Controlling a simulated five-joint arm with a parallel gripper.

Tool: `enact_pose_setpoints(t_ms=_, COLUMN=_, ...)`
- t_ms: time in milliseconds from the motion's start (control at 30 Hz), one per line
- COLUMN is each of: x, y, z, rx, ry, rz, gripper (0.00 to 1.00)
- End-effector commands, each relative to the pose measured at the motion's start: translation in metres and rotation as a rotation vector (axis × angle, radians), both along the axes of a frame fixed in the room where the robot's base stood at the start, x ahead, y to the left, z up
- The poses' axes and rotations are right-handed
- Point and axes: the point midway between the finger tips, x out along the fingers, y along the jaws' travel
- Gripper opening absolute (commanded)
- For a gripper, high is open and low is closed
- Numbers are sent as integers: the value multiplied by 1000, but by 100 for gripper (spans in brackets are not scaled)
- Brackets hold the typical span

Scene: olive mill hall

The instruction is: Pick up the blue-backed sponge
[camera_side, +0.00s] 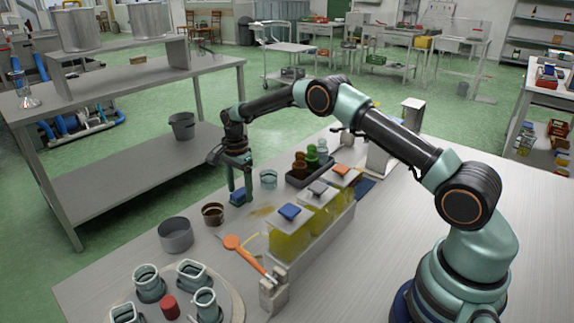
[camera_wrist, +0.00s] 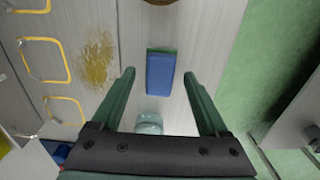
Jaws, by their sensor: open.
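The blue-backed sponge (camera_wrist: 160,74) lies on the metal table in the wrist view, blue side up, with a thin green edge at its far end. In the side view the sponge (camera_side: 237,197) is small and partly hidden by my gripper. My gripper (camera_wrist: 158,78) points down over the table, its fingers wide apart on either side of the sponge in the picture. A gap shows on both sides, and nothing is held. In the side view my gripper (camera_side: 240,184) is low, close to the sponge; its exact height above the table is hard to tell.
A glass jar (camera_side: 268,179) stands close to my gripper. A brown bowl (camera_side: 213,214) and a grey pot (camera_side: 176,235) stand nearer the camera. Yellow-filled containers (camera_side: 290,242) stand to the right. A yellowish stain (camera_wrist: 96,60) marks the tabletop. The table edge is close by.

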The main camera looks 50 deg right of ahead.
Motion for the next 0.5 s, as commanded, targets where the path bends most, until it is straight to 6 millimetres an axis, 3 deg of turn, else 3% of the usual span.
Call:
enact_pose_setpoints(t_ms=67, x=0, y=0, z=0, rx=0, ry=0, rz=0, gripper=78)
enact_pose_setpoints(t_ms=267, x=0, y=0, z=1, rx=0, ry=0, rz=0, gripper=1)
enact_pose_setpoints(t_ms=500, x=0, y=0, z=1, rx=0, ry=0, rz=0, gripper=0)
